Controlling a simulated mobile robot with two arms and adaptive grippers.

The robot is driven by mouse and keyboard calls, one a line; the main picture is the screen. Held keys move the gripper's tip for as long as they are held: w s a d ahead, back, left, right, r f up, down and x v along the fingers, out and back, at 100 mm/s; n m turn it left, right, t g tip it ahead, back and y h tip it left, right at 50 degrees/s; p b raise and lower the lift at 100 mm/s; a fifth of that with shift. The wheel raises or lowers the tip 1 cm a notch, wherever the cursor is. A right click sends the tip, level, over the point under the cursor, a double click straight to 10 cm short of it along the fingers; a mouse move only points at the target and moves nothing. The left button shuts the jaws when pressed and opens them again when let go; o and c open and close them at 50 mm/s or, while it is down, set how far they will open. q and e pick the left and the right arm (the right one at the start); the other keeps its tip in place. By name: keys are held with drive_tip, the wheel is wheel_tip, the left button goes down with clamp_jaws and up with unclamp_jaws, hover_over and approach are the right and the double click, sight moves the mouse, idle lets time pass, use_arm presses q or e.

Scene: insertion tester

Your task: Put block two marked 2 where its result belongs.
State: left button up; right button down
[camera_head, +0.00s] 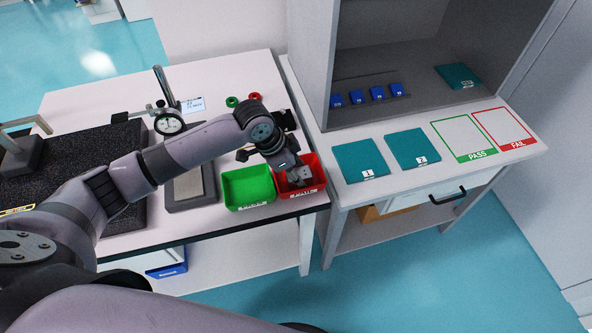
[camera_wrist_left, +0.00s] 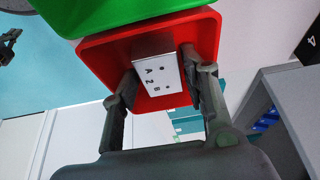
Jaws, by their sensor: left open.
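A pale metal block with a white face marked 2, A and B (camera_wrist_left: 157,75) is in the red bin (camera_head: 316,189). My left gripper (camera_head: 294,176) reaches down into that bin. In the left wrist view its fingers (camera_wrist_left: 160,78) stand on either side of the block, open; whether they touch it I cannot tell. The red bin also shows in the left wrist view (camera_wrist_left: 205,30). The green bin (camera_head: 249,187) stands directly left of the red one and looks empty. My right gripper is not in view.
A dial gauge (camera_head: 169,123) on a stand and a dark plate are at left. The right bench holds teal mats marked 1 (camera_head: 360,158) and 2 (camera_head: 412,147), and outlined PASS (camera_head: 463,137) and FAIL (camera_head: 503,128) areas. Small blue blocks (camera_head: 377,94) stand on the shelf behind.

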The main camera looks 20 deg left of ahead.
use_arm(q)
drive_tip(key=v, duration=1.2)
